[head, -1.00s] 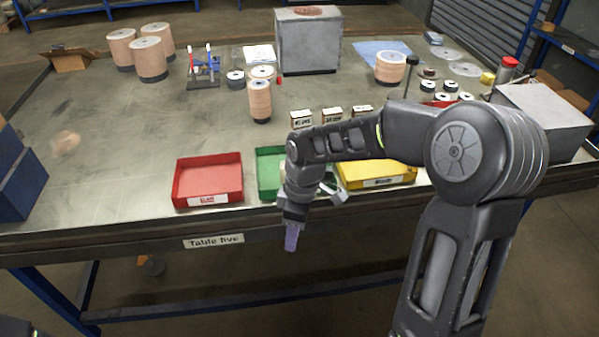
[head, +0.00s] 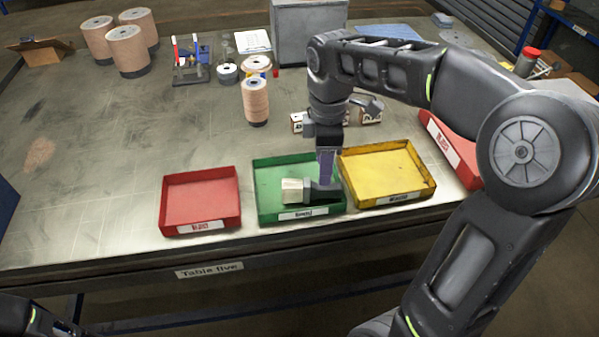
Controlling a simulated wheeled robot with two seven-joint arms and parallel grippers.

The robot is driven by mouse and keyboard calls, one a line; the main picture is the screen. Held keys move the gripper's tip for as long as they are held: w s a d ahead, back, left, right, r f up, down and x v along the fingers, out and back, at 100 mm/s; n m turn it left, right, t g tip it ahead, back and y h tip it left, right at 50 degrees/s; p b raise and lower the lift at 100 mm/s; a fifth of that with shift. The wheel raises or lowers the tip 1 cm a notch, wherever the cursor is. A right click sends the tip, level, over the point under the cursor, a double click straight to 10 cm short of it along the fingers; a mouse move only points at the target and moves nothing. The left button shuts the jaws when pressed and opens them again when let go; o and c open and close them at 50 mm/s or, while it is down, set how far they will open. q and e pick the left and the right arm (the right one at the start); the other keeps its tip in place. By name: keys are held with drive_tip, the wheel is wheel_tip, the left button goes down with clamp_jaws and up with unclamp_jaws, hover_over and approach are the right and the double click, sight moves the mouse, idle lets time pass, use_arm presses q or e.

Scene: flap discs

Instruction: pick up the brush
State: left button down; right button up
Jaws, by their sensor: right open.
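The brush (head: 293,190) has pale bristles and a dark handle. It lies in the front part of the green tray (head: 267,214), bristles to the left and handle to the right. My right gripper (head: 325,180) points down over the handle end, with its purplish fingers at the handle. The fingers partly hide the handle, and I cannot tell whether they touch it. The right gripper is open. Only a bit of my left arm shows at the bottom left corner; its gripper is out of view.
A red tray (head: 200,226) stands left of the green one and a yellow tray (head: 388,201) right of it. Another red tray (head: 448,150) is farther right, behind my arm. Stacked flap discs (head: 255,102) and small boxes stand behind. The left tabletop is clear.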

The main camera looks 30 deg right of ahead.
sight(312, 191)
drive_tip(key=shift+w, duration=0.15)
drive_tip(key=shift+s+r, duration=0.1)
drive_tip(key=shift+s, duration=0.15)
drive_tip(key=shift+f, duration=1.35)
drive_tip(key=shift+w+f+p, duration=0.15)
drive_tip(key=shift+f+p, duration=0.2)
drive_tip(key=shift+f, duration=2.25)
clamp_jaws()
